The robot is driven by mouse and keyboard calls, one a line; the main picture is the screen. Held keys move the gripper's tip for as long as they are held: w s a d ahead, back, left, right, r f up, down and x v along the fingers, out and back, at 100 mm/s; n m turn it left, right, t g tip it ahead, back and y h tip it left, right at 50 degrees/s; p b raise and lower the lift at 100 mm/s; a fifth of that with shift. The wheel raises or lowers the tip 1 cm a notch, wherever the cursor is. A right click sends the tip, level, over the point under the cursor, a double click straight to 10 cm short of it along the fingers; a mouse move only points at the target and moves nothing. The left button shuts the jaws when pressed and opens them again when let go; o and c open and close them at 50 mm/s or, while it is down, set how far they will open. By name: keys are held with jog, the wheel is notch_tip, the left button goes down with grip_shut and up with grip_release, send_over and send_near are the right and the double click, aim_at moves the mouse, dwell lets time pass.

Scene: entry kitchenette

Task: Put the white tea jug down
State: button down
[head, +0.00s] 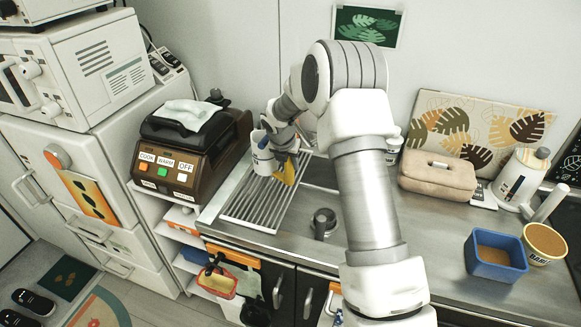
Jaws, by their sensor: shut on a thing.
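The white tea jug (263,158), with a blue mark on its side, is at the end of my arm, over the back left of the ribbed draining rack (250,210). My gripper (275,142) is shut on it from the right side. The fingertips are small and partly hidden by the jug and the wrist. The jug looks close to upright. I cannot tell whether its base touches the rack or hangs just above it. A yellow cloth-like thing (289,171) is right beside the jug, below my wrist.
A brown cooker (190,150) with labelled buttons stands left of the rack. The counter right of my arm holds a beige bag (437,178), a white kettle-like vessel (521,178), a blue tub (495,257) and a yellow-rimmed tub (545,243). The rack's front is bare.

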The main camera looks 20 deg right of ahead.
jog(key=shift+w+d, duration=0.35)
jog(key=shift+w, duration=0.15)
jog(key=shift+f, duration=1.7)
jog(key=c, duration=0.5)
grip_release()
jog(key=shift+f, duration=0.15)
